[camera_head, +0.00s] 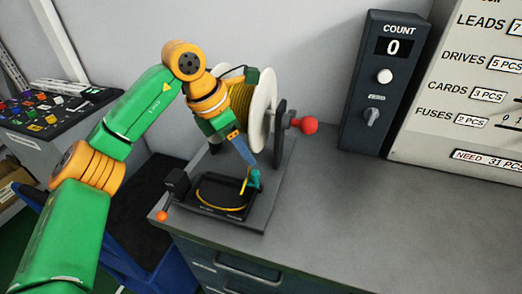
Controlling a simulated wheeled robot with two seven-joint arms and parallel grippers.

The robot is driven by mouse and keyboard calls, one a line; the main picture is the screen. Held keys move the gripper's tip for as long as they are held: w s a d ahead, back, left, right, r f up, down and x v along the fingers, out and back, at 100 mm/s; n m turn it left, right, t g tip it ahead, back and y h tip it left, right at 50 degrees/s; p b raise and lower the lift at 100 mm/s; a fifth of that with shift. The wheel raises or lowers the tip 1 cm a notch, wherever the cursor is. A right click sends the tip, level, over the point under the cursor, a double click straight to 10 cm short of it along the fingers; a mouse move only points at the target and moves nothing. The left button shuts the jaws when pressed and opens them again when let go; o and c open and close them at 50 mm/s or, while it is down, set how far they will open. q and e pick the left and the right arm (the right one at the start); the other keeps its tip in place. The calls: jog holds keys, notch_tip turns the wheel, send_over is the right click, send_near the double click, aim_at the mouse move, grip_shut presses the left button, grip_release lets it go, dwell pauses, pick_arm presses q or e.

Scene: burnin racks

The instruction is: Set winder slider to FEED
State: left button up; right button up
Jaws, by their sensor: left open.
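The winder stands on the counter on a dark base plate (255,214). It has a spool with a white flange (262,105) and yellow wire, and a red knob (306,125) on its right. At its front is a black frame (222,212) with small labels, too small to read. A teal piece (254,178), perhaps the slider's handle, stands at the frame's right side. My left gripper (246,158) is open and points down just above the teal piece; I cannot tell whether they touch. The gripper partly hides the spool. My right gripper is out of view.
A black block (177,181) with an orange-tipped lever (162,215) sits at the base's left. A dark COUNT box (379,85) reading 0 and a sign board (465,100) stand behind. The grey counter (390,220) is clear on the right. A blue bin (150,270) stands below left.

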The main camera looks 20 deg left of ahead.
aim_at(254, 172)
pick_arm(q)
jog(key=f, duration=0.1)
jog(key=s+d+f+p, duration=0.1)
jog(key=f, duration=0.1)
jog(key=shift+d+f, duration=0.2)
jog(key=shift+x, duration=1.1)
jog(key=shift+w+f, duration=0.25)
jog(key=shift+w, duration=0.1)
jog(key=shift+s+r, duration=0.1)
jog(key=shift+s, duration=0.05)
jog(key=c, duration=0.4)
grip_shut()
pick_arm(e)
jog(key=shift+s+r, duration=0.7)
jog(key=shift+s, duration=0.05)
